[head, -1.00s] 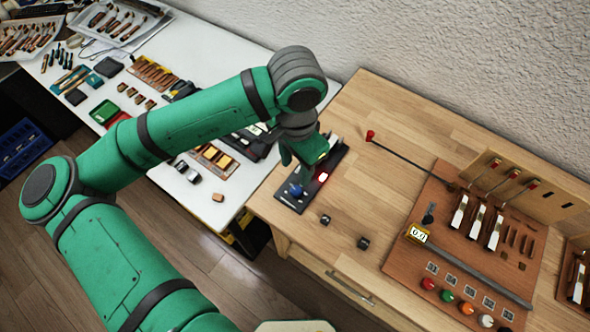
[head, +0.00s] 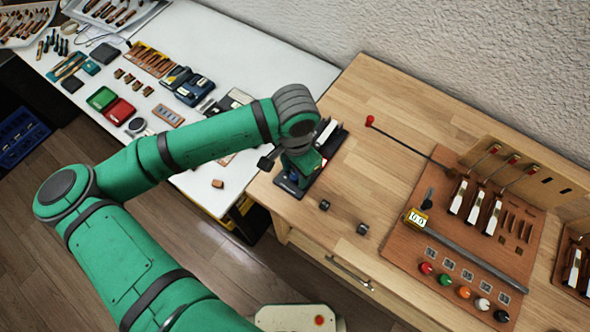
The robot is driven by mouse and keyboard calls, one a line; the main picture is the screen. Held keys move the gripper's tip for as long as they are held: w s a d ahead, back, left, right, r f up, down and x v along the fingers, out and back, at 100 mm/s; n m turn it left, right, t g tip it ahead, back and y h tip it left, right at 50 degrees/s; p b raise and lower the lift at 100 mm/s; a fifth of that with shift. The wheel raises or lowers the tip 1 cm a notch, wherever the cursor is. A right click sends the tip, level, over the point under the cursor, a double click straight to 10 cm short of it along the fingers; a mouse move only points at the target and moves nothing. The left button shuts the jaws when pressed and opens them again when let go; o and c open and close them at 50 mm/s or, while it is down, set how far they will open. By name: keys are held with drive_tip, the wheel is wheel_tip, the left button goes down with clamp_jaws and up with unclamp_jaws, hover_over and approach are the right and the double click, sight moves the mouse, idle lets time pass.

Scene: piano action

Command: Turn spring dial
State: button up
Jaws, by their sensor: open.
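A narrow black fixture (head: 338,142) stands at the left end of the wooden table, with a white piece (head: 327,131) at its far end.
A thin rod with a red tip (head: 369,121) reaches over the table. Two small dark blocks (head: 324,205) (head: 362,229) lie near the front edge.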

sight(295, 175)
drive_tip(key=c, duration=1.1)
drive_tip(key=shift+o, duration=0.2)
drive_tip(key=shift+m, duration=1.3)
drive_tip(key=o, duration=1.1)
drive_tip(key=shift+c, duration=0.2)
drive_tip(key=shift+r, duration=0.1)
wheel_tip(295, 175, up, 11)
